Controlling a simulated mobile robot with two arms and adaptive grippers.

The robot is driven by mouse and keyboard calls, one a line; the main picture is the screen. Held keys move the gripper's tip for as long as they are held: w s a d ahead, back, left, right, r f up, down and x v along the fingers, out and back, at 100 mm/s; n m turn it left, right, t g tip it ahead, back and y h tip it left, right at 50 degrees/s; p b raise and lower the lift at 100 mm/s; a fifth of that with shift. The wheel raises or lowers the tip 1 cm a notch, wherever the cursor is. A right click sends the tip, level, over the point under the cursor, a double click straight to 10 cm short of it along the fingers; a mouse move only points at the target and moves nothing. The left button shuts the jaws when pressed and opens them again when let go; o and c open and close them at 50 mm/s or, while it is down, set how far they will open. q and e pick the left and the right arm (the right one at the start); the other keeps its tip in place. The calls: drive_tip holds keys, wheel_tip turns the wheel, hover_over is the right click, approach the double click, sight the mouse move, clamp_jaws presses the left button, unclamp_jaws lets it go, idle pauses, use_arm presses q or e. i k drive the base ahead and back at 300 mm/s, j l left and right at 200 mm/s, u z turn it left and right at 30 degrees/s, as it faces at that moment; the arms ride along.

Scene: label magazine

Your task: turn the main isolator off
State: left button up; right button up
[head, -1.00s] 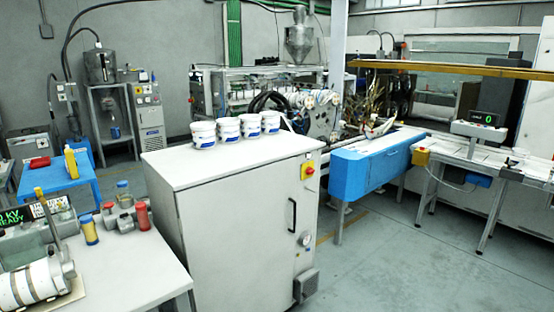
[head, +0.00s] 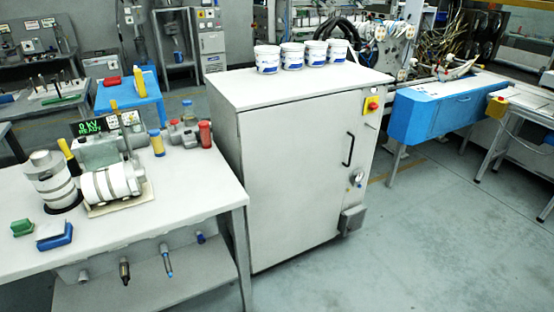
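A red knob on a yellow plate (head: 372,104), which looks like the main isolator, is on the upper right of the front of a light grey cabinet (head: 290,175). Its handle position is too small to read. Lower on the same front are a black upright door handle (head: 349,149) and a small round metal fitting (head: 357,177). Neither of my grippers shows in the head view.
Several white tubs (head: 292,56) stand on the cabinet top. A white bench (head: 185,195) with white cylindrical equipment, bottles and a lit display (head: 100,128) stands at left. A blue box-shaped unit (head: 440,110) is at right. The floor (head: 400,240) in front of the cabinet is clear.

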sight(373, 106)
drive_tip(key=i+l+u, duration=0.15)
drive_tip(key=l+u, duration=0.65)
drive_tip(key=u, duration=0.15)
drive_tip(key=l+u, duration=0.15)
drive_tip(key=l, duration=0.55)
drive_tip(key=l+u, duration=0.15)
drive_tip(key=l, duration=0.6)
drive_tip(key=k+l+u, duration=0.15)
drive_tip(key=l, duration=0.55)
drive_tip(key=l+u, duration=0.15)
drive_tip(key=l, duration=0.55)
drive_tip(key=k+l, duration=0.1)
drive_tip(key=l, duration=0.4)
drive_tip(key=k+l, duration=0.1)
drive_tip(key=l, duration=0.35)
drive_tip(key=k+l, duration=0.1)
drive_tip(key=l, duration=0.4)
drive_tip(key=k+l, duration=0.1)
drive_tip(key=l, duration=0.4)
